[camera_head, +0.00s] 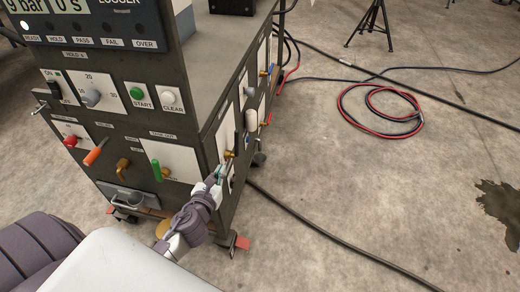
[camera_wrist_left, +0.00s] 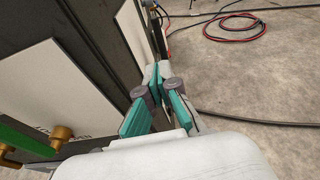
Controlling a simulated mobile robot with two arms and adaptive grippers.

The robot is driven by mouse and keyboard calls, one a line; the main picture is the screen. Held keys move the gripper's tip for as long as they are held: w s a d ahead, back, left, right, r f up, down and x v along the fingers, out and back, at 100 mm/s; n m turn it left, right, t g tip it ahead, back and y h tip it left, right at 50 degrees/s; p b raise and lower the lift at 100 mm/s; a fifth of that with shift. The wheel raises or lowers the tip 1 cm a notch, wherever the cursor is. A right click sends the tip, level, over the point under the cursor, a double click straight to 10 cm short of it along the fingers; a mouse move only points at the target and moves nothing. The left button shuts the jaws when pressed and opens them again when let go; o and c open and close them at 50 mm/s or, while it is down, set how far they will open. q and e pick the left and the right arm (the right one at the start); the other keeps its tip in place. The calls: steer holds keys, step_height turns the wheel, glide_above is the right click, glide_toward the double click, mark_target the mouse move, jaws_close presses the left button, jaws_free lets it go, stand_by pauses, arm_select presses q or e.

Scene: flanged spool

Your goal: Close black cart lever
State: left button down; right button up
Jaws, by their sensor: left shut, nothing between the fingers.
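A black lever (camera_head: 239,142) with a brass valve body (camera_head: 228,154) stands about upright on the side face of the dark cart (camera_head: 205,105). My left gripper (camera_head: 217,174) is just below and in front of it, close to the cart's near corner. I cannot tell whether the gripper touches the lever. In the left wrist view the teal fingertips (camera_wrist_left: 157,76) are together with nothing between them, beside the cart's side face. The black lever is not clear in that view. My right gripper is not in view.
The cart's front face has a green lever (camera_head: 156,170), an orange lever (camera_head: 96,151) and a brass valve (camera_head: 122,165). Hoses (camera_head: 385,112) lie on the otherwise open floor at right.

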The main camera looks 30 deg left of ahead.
arm_select(q)
glide_toward(236, 141)
steer(key=x, duration=0.7)
steer(key=shift+w+f+b, duration=0.15)
steer(key=shift+f+b, duration=0.05)
steer(key=shift+b, duration=0.15)
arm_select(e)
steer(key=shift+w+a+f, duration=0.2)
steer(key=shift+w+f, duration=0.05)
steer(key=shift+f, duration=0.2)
